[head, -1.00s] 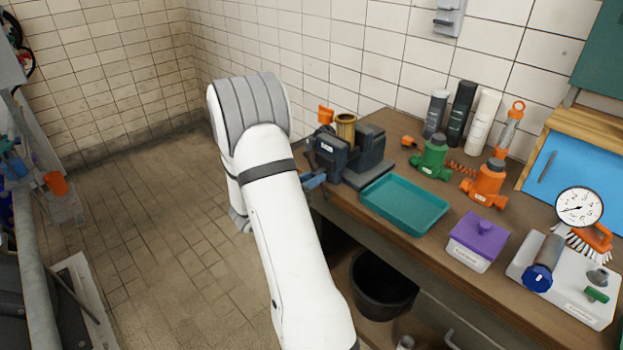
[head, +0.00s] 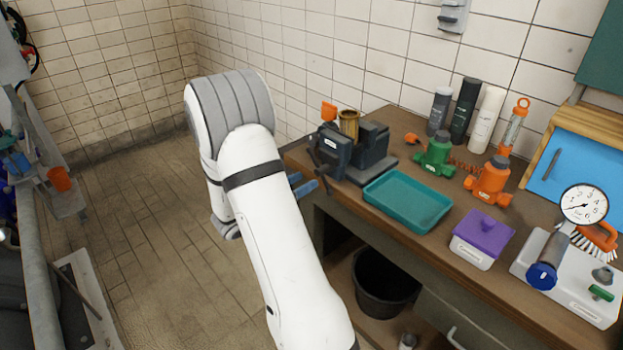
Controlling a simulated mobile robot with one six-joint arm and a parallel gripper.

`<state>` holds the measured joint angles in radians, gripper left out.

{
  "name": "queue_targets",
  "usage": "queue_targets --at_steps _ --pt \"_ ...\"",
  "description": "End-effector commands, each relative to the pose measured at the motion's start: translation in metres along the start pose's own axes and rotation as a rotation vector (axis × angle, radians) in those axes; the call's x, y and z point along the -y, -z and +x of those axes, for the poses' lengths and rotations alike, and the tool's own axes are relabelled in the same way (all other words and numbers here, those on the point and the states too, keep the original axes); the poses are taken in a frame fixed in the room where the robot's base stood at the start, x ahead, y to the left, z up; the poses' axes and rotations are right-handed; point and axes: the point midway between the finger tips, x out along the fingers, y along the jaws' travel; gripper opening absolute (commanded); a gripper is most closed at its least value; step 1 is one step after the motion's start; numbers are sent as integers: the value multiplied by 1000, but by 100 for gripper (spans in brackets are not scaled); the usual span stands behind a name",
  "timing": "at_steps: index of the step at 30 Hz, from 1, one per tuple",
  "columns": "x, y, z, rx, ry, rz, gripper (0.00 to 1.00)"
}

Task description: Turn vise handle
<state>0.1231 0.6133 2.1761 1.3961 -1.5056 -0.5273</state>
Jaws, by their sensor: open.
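The vise (head: 351,150) is dark blue-grey and stands at the left end of the wooden bench, with a brass cylinder (head: 348,124) in its jaws. Its handle (head: 320,170) is a thin dark bar hanging at the vise's left front face. My gripper (head: 303,186) shows only as two blue fingertips, apart from each other, just left of the handle's lower part. It looks open and empty. My white arm hides the rest of it. I cannot tell whether a fingertip touches the handle.
A teal tray (head: 407,202) lies right of the vise. Green (head: 436,150) and orange (head: 489,180) fittings, a purple-lidded box (head: 482,237) and a gauge (head: 583,204) stand farther right. A black bucket (head: 386,280) is below the bench.

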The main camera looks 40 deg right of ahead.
Motion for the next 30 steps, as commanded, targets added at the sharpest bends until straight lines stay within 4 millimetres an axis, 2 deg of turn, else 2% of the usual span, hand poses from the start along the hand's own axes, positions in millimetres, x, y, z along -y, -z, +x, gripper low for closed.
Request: queue_targets --at_steps 3,6,15,20,23,26,30 --pt "0 -1 -17 0 2 -1 47" --pt "0 -1 -25 0 1 -1 47" --pt "0 0 -27 1 -1 -1 47" --pt "6 3 -28 21 43 22 34" --pt "23 12 -33 78 162 75 26" --pt "48 27 -49 171 359 141 18" --pt "78 53 -95 325 693 185 6"
